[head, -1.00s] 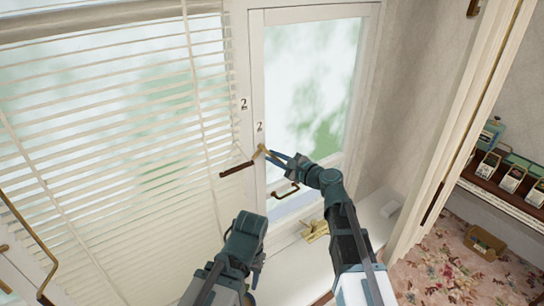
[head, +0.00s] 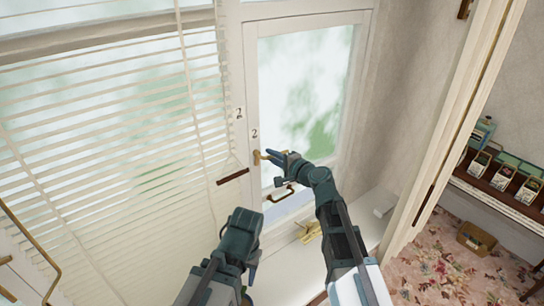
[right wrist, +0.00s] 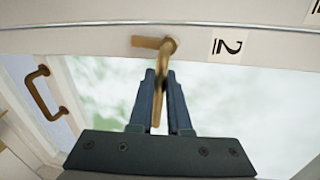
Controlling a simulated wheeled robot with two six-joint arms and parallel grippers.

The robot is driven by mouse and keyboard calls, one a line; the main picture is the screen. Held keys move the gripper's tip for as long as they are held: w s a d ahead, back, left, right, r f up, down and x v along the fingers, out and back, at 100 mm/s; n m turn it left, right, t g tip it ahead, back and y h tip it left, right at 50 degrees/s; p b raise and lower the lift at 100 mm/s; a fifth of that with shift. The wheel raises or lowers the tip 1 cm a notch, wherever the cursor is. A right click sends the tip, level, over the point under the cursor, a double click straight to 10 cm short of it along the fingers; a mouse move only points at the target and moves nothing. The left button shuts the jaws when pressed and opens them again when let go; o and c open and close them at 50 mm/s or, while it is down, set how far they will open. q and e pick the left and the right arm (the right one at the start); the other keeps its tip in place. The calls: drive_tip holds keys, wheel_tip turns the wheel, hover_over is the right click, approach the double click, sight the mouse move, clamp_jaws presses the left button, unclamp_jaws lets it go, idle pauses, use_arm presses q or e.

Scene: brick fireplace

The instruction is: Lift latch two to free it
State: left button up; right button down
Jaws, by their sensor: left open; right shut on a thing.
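Latch two is a small brass latch (head: 257,158) on the white window frame, just below a "2" label (head: 254,134). In the right wrist view its brass handle (right wrist: 158,66) runs from the pivot down between my fingers, beside the "2" label (right wrist: 228,47). My right gripper (head: 268,155) is shut on this handle; its blue fingers (right wrist: 160,100) lie on both sides of it. My left gripper (head: 240,238) is open and empty, lower in the head view, in front of the blinds and apart from the latch.
A brown pull handle (head: 279,195) is on the same sash below the latch. A dark bar (head: 233,176) sits left of it by the white blinds (head: 110,160). A shelf with small boxes (head: 503,177) stands at right.

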use_arm(q)
drive_tip(key=shift+r, duration=0.15)
use_arm(e)
drive_tip(key=shift+r+n, duration=0.1)
drive_tip(key=shift+n, duration=0.2)
drive_tip(key=c, duration=0.9)
unclamp_jaws()
drive_tip(key=shift+o, duration=0.2)
drive_tip(key=shift+s, duration=0.1)
